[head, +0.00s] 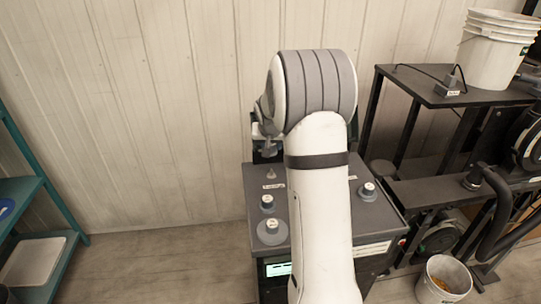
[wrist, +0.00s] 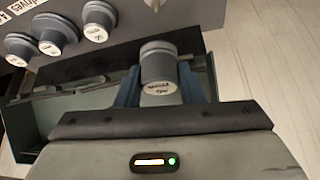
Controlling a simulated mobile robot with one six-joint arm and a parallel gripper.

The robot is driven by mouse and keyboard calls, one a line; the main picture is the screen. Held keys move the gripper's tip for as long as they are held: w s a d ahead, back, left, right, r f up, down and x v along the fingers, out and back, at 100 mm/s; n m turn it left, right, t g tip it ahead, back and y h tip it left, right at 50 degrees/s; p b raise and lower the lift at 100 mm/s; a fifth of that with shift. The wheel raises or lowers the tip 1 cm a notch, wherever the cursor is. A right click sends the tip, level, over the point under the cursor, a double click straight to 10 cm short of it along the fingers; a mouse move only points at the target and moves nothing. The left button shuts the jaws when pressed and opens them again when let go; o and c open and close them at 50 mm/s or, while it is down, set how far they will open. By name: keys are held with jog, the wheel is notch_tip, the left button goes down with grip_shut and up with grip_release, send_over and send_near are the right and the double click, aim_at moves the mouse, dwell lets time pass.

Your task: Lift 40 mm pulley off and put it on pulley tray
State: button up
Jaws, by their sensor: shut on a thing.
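In the wrist view, my gripper (wrist: 160,92) is shut on a grey pulley (wrist: 159,72) with a pale label on its end, between two blue fingers. The label is too small to read surely; I take it for the 40 mm pulley. In the head view, my arm hides most of the gripper and the held pulley; a small grey part shows left of the arm, above the back of a dark cabinet top. I cannot make out the pulley tray for certain.
The wrist view shows three such pieces (wrist: 57,35) and a dark green open box (wrist: 35,118). A machine frame (head: 440,190) stands right.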

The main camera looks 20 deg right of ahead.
jog(key=shift+r+p, duration=1.05)
jog(key=shift+r, duration=1.25)
